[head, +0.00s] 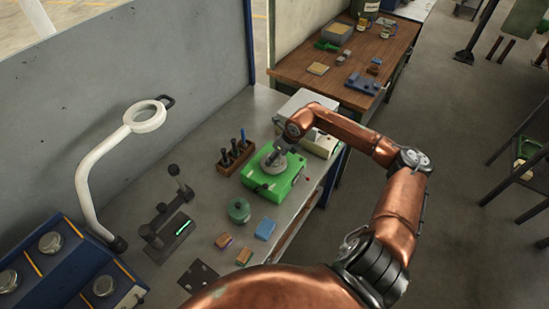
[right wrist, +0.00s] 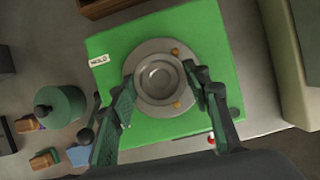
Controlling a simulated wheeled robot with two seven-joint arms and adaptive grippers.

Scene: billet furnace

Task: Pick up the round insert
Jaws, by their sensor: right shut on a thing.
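The round insert (right wrist: 158,82) is a grey metal disc with a raised ring and a hollow centre. It lies at the middle of a bright green block (right wrist: 112,47) with a small white label. My right gripper (right wrist: 160,98) has one finger at each side of the insert and is shut on it. In the head view the gripper (head: 277,160) is over the green block and partly covers the insert (head: 274,167). I cannot tell whether the insert is clear of the block. My left gripper is not in view.
A wooden rack with dark tools (head: 235,155) stands close behind the block. A green round pot (head: 239,210), a blue block (head: 265,229) and small wooden-backed pieces (head: 244,256) lie nearer. A white magnifier lamp (head: 90,195) and a dark stand (head: 165,215) are at left.

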